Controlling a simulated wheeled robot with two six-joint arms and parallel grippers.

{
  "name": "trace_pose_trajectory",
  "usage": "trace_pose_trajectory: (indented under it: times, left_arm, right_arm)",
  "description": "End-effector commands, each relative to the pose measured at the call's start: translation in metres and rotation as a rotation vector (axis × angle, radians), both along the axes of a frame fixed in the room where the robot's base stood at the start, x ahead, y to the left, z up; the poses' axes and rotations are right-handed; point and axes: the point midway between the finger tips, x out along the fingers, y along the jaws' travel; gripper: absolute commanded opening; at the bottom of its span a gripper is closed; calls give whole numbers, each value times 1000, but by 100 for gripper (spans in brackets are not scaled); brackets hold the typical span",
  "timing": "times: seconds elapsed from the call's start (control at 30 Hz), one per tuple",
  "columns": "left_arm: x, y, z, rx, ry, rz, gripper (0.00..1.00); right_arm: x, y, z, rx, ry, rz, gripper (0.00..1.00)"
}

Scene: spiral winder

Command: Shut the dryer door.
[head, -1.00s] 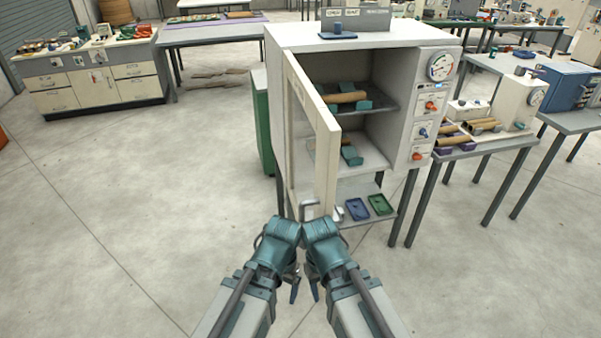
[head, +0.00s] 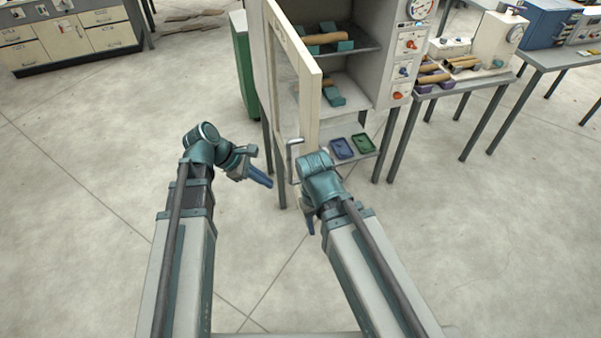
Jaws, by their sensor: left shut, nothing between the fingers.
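The dryer (head: 385,55) is a pale cabinet at top centre with a control column on its right side. Its door (head: 308,100), a cream frame with a glass pane, stands open, hinged at the left and swung out toward me. A grey bar handle (head: 291,160) hangs at the door's lower free edge. My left gripper (head: 264,181) is shut and empty, to the left of the handle and apart from it in the picture. My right gripper (head: 309,226) points down below the door, in front of the dryer; its fingers are partly hidden by its own wrist.
Inside the dryer, brown tubes rest on teal holders (head: 334,97) on shelves. A blue tray (head: 341,148) and a green tray (head: 362,143) lie on the low shelf. A side table (head: 450,86) with a machine stands to the right.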

Motion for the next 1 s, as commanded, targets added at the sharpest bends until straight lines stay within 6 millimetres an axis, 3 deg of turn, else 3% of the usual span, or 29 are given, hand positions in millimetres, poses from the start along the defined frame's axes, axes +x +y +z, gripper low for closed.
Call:
trace_pose_trajectory:
  times: [0.03, 0.2, 0.43, 0.63, 1.0]
  left_arm:
    - [11, 9, 12, -52, 36, 96, 0]
    - [27, 22, 30, -169, 130, 291, 0]
    - [30, 23, 33, -200, 156, 339, 0]
    - [33, 10, 14, -198, 153, 335, 0]
    - [47, -39, -38, -196, 153, 331, 0]
  right_arm:
    - [0, 0, 6, 0, 0, 0, 50]
    - [0, 0, 11, 0, 0, -1, 50]
    - [0, 0, 10, 0, 0, -1, 50]
    - [0, 0, -8, 0, 0, 2, 50]
    - [0, 0, -61, -1, 0, 3, 50]
